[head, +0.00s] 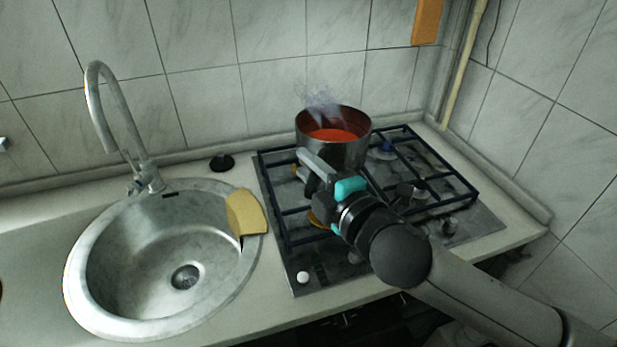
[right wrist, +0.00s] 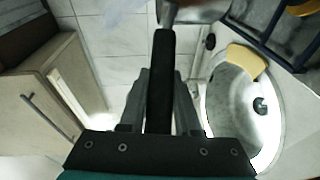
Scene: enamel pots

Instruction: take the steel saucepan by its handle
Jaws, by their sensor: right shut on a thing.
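The steel saucepan (head: 347,154) is at the back left of the gas stove. It is round, upright and holds a red-orange liquid, with pale steam above it. My right gripper (head: 311,170) is in front of the pan. In the right wrist view, the saucepan's dark handle (right wrist: 161,75) runs between the two fingers, and the gripper is shut on it. The arm and gripper hide part of the pan's lower side, so I cannot tell whether its base touches the grate. My left gripper is not in view.
The stove's dark grate (head: 285,238) surrounds the pan area, with a small burner cap at the right. A round steel sink (head: 110,285) with a tall tap (head: 118,130) is at the left. A yellow cloth or sponge (head: 246,213) lies on its rim. A tiled wall stands close behind.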

